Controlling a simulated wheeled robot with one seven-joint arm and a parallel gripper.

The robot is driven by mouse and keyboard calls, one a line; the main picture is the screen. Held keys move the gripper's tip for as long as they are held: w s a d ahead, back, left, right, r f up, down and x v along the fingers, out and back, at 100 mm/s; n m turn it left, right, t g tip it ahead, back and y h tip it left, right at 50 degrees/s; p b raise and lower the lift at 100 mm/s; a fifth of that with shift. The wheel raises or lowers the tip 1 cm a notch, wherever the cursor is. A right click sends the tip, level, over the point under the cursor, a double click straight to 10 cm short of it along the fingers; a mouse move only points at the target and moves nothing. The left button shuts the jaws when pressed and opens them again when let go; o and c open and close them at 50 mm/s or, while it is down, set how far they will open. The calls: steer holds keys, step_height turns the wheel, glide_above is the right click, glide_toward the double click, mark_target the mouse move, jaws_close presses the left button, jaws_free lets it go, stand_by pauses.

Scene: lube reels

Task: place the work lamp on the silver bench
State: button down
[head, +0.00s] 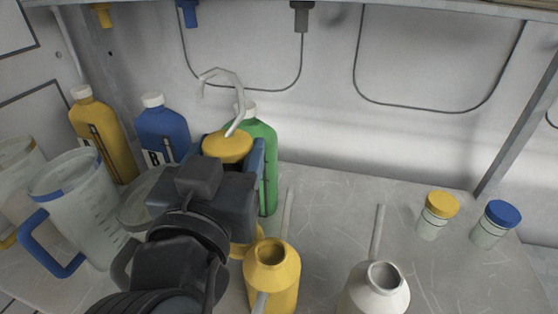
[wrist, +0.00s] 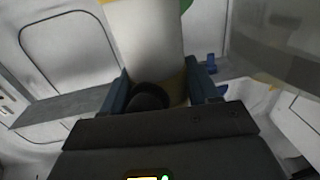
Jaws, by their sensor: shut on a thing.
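The work lamp (head: 228,146) has a yellow cap with a pale hook curving up from it. My gripper (head: 236,160) is shut on it, with a blue finger on either side, and the lamp looks upright. My wrist and arm hide most of its body. In the wrist view, the lamp's pale body (wrist: 146,38) and a black round part show between the blue fingers. The silver bench (head: 330,215) is a scratched grey top below. I cannot tell whether the lamp's base touches it.
Yellow (head: 97,130), blue (head: 162,128) and green (head: 266,150) bottles stand near the lamp. Clear jugs (head: 85,200) are at left. A yellow can (head: 272,272) and a white can (head: 376,292) stand in front. Two jars (head: 437,215) are at right. Bench between cans and jars is clear.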

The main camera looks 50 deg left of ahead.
steer(key=shift+f, duration=2.55)
steer(key=shift+f, duration=0.15)
steer(key=c, duration=0.6)
jaws_free()
steer(key=shift+o, duration=0.2)
steer(key=b+v, duration=0.2)
steer(key=v, duration=1)
steer(key=shift+b, duration=0.35)
